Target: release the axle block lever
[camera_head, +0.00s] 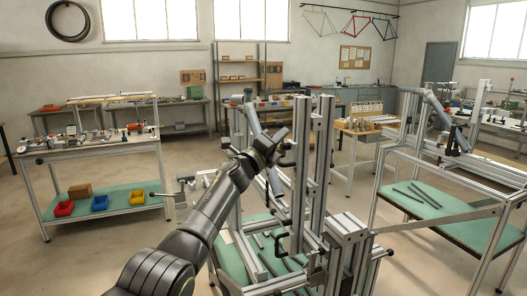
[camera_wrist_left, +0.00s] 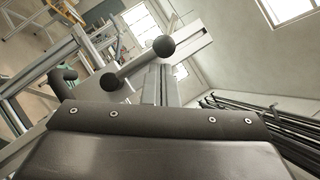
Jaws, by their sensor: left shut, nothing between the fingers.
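The frame jig (camera_head: 322,170) is a stand of upright and level aluminium profiles in the middle of the head view. Several dark lever handles sit on it, one (camera_head: 282,235) low on the upright and one (camera_head: 388,252) at the lower right. My left gripper (camera_head: 277,143) is shut and empty, beside the upper part of the uprights. In the left wrist view a lever with a dark ball knob (camera_wrist_left: 164,46) stands beyond the dark gripper body, in front of a profile. I cannot tell which lever is the axle block lever, or whether my gripper touches one.
Dark tubes lie on the jig's green lower shelf (camera_head: 232,262). A workbench (camera_head: 90,152) with colored bins below stands at left. Another profile stand (camera_head: 470,170) with a green shelf is at right. Open floor (camera_head: 115,235) lies at front left.

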